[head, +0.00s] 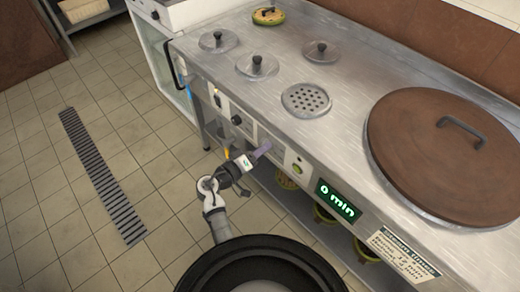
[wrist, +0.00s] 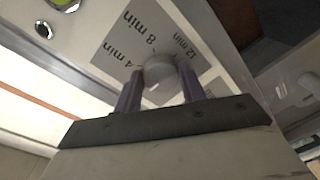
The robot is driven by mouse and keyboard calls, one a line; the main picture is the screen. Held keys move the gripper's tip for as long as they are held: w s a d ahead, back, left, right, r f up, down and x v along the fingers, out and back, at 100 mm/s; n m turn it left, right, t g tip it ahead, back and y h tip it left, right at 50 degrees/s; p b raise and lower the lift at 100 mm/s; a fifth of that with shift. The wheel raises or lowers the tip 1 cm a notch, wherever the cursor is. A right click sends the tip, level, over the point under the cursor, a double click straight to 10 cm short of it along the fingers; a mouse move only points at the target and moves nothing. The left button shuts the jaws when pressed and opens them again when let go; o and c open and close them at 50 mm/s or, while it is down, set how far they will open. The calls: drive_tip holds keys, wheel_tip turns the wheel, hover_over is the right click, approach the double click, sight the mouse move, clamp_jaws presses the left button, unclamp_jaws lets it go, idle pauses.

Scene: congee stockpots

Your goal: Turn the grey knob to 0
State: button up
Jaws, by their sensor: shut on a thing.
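The grey knob (wrist: 160,72) sits on a dial plate (wrist: 118,48) marked 4 min, 8 min and 12 min. In the wrist view my gripper (wrist: 160,84) has one purple finger on each side of the knob and is shut on it. A small pale mark shows on the knob's lower part; which number it points to I cannot tell. In the head view my gripper (head: 264,149) reaches the counter's front panel and hides the knob. The green display (head: 337,199) on that panel reads 0 min.
The steel counter (head: 300,67) carries a big brown-lidded pot (head: 445,165), smaller lids and a round perforated drain (head: 306,100). A green button (head: 297,168) and a black knob (head: 236,120) flank my gripper on the panel. Tiled floor (head: 75,220) is open at left.

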drive_tip(key=o, duration=1)
drive_tip(key=b+v, duration=0.2)
drive_tip(key=v, duration=1.2)
drive_tip(key=shift+r, duration=0.1)
